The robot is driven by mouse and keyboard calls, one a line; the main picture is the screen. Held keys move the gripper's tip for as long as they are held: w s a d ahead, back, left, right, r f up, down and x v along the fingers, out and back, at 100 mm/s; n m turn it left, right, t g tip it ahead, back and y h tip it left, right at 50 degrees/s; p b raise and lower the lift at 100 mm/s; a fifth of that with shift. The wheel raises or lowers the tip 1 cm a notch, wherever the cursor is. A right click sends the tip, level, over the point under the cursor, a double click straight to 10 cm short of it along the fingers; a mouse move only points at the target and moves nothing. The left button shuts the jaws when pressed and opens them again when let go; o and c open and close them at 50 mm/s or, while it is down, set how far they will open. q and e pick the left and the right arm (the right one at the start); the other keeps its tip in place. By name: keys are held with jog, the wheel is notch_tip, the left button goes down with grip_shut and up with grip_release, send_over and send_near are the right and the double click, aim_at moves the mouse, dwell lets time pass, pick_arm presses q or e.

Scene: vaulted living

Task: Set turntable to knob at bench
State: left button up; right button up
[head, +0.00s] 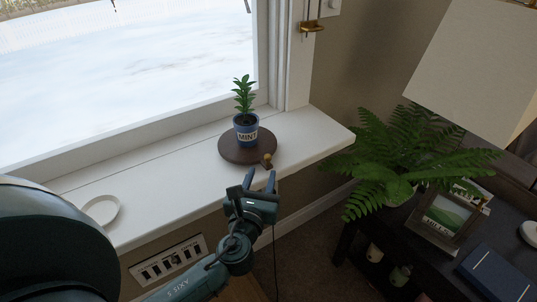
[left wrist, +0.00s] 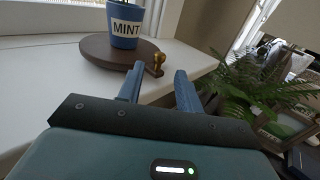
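A dark round wooden turntable (head: 236,153) lies on the white window sill, and it also shows in the left wrist view (left wrist: 97,46). A small brass knob (head: 267,158) stands at its right front edge; it also shows in the left wrist view (left wrist: 158,61). A blue pot labelled MINT (head: 246,131) with a green plant stands upright on the turntable. My left gripper (head: 261,181) is open and empty just in front of the knob, its two fingers pointing towards the turntable and apart from the knob. My right gripper is not in view.
The white sill (head: 180,181) has free room left of the turntable, with a white ring-shaped dish (head: 101,210) at its left. A fern (head: 405,150), a lampshade (head: 480,65) and a picture frame (head: 441,215) stand on a dark table at the right.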

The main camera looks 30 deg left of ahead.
aim_at(267, 159)
pick_arm(q)
jog(key=x, duration=0.8)
grip_shut()
dwell(0.4)
